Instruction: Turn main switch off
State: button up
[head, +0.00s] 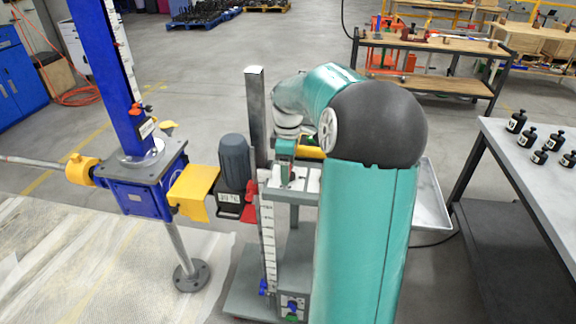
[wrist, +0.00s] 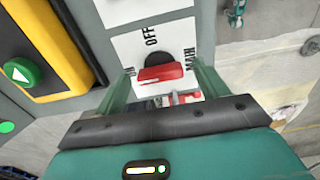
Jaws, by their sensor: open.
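The main switch (wrist: 160,73) is a red knob on a white plate, close up in the wrist view. The plate reads OFF above the knob, ON at its left and MAIN at its right. The knob's bar lies roughly crosswise, its left end by the ON label. My gripper (wrist: 161,82) is open, with one green finger at the left of the knob and one at the right. I cannot tell whether either finger touches it. In the head view my arm hides most of this spot, and I cannot make out the switch there.
A yellow-edged panel with a green triangle button (wrist: 22,76) is left of the switch plate. In the head view, a blue screw jack (head: 145,187) and a grey motor (head: 234,163) stand left of my arm. A table (head: 522,160) with black weights stands right.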

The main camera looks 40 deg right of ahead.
jog(key=c, duration=1)
jog(key=shift+m, duration=0.4)
jog(key=m, duration=0.3)
jog(key=shift+m, duration=0.3)
jog(key=m, duration=0.4)
jog(key=shift+m, duration=0.3)
jog(key=m, duration=0.4)
jog(key=shift+m, duration=2.5)
